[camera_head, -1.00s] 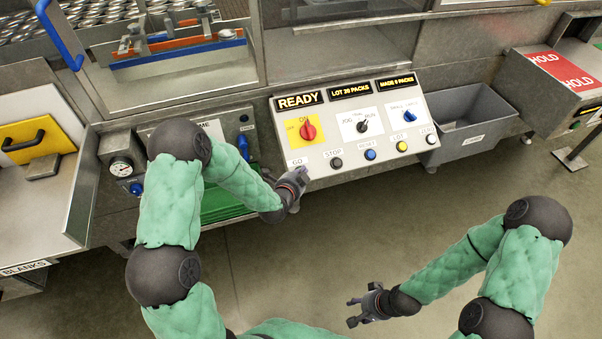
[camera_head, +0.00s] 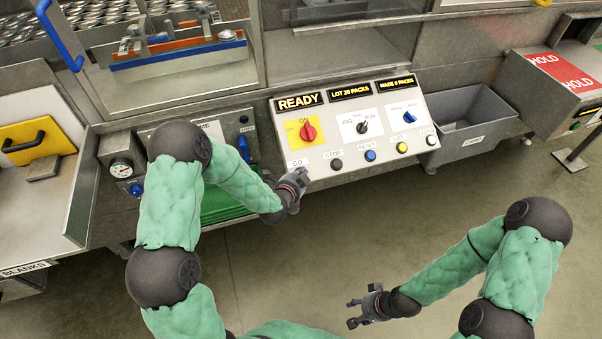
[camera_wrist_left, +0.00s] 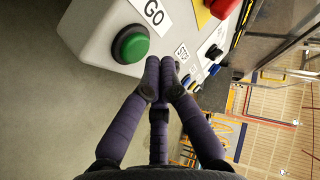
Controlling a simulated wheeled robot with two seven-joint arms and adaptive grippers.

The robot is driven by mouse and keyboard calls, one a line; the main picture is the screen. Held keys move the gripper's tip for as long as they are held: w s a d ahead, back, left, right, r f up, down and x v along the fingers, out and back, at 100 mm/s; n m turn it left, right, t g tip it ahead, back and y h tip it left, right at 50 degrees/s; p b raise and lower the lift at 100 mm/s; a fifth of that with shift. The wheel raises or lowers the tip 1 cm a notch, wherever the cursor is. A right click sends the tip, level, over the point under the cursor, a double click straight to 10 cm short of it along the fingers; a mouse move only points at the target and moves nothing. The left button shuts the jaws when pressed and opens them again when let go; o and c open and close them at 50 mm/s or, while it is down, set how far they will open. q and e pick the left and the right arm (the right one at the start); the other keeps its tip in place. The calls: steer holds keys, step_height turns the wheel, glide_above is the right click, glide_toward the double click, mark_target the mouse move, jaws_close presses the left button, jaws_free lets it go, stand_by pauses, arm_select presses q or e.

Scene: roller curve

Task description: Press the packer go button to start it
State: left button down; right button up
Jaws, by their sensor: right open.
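The control panel (camera_head: 350,135) faces me with a lit READY display (camera_head: 299,101). The green GO button (camera_wrist_left: 130,45) shows in the left wrist view, with its GO label (camera_wrist_left: 154,12) beside it. In the head view my left gripper (camera_head: 302,173) hides the button, just under the GO label (camera_head: 297,162). In the left wrist view my left gripper (camera_wrist_left: 160,64) has its fingertips together, holding nothing, just right of the button. I cannot tell whether they touch the panel. My right gripper (camera_head: 352,311) is open and empty, low over the floor.
A red rotary switch (camera_head: 308,132) sits above the GO label. The black STOP button (camera_head: 336,164), blue RESET button (camera_head: 370,155) and yellow LOT button (camera_head: 402,148) run rightward. A grey bin (camera_head: 470,150) stands right of the panel. The floor in front is clear.

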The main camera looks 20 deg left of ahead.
arm_select(q)
steer(key=shift+w+a+f+b, duration=0.15)
steer(key=shift+f+b, duration=0.2)
steer(key=shift+b, duration=0.2)
steer(key=shift+w+a+f+b, duration=0.1)
steer(key=shift+w+f+b, duration=0.1)
steer(key=shift+f+b, duration=0.2)
stand_by(0.8)
steer(key=shift+r, duration=0.15)
steer(key=shift+s+d+r+p, duration=0.2)
steer(key=shift+s+r+p, duration=0.2)
steer(key=shift+r, duration=0.2)
stand_by(0.3)
steer(key=r+p, duration=0.1)
steer(key=s+d+r+p, duration=0.1)
steer(key=r, duration=0.1)
steer(key=s+r+p, duration=0.1)
steer(key=shift+d+r, duration=0.2)
steer(key=shift+d, duration=0.05)
stand_by(0.9)
